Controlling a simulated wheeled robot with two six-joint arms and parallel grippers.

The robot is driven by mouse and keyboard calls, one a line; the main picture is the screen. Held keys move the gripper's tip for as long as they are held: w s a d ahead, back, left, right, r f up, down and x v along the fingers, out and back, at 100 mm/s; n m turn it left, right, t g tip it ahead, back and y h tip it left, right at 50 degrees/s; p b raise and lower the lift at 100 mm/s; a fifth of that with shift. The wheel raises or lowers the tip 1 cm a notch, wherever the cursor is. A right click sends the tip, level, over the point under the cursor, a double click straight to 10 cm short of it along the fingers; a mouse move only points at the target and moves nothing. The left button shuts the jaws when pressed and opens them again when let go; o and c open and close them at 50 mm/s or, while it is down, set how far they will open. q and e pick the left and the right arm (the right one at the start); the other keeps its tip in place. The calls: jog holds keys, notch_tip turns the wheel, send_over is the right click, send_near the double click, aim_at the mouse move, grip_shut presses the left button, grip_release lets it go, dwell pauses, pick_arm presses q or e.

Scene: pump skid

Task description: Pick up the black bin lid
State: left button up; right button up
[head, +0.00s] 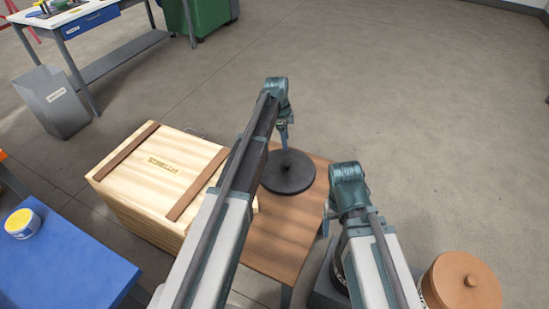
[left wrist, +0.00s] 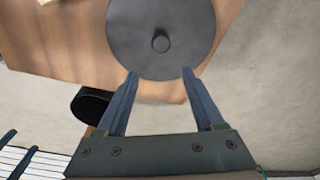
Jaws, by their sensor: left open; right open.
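The black bin lid (head: 289,172) is a dark round disc with a small central knob, lying flat on a wooden table (head: 275,240). It also shows in the left wrist view (left wrist: 160,18), with its knob in the upper middle. My left gripper (head: 286,143) is above the lid in the head view. In the left wrist view its two fingers (left wrist: 160,78) are spread apart and empty, with the tips near the lid's lower edge. I cannot tell whether they touch it. My right gripper (head: 328,222) is beside the table's right edge, mostly hidden behind its own wrist.
A pale wooden crate (head: 150,178) stands left of the table. A blue surface (head: 70,265) with a yellow-lidded tub (head: 22,223) is at lower left. A brown round lid (head: 465,284) is at lower right. The floor beyond the table is clear.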

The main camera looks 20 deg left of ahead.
pick_arm(q)
jog(key=shift+o, duration=0.3)
jog(key=shift+w+a, duration=0.2)
pick_arm(e)
jog(key=shift+w+a+f, duration=0.1)
jog(key=shift+w+a, duration=0.1)
jog(key=shift+w, duration=0.1)
pick_arm(q)
jog(key=b, duration=0.9)
send_near(286, 162)
jog(key=f, duration=0.1)
jog(key=d+f, duration=0.1)
jog(key=f, duration=0.3)
jog(key=shift+w+d, duration=0.15)
jog(key=shift+d, duration=0.2)
pick_arm(e)
notch_tip(286, 162, down, 8)
jog(key=shift+f, duration=0.2)
pick_arm(q)
notch_tip(286, 162, down, 5)
jog(key=b, duration=0.5)
jog(key=shift+f, duration=0.2)
jog(key=shift+r, duration=0.1)
pick_arm(e)
notch_tip(286, 162, down, 5)
jog(key=shift+f, duration=0.1)
pick_arm(q)
grip_shut()
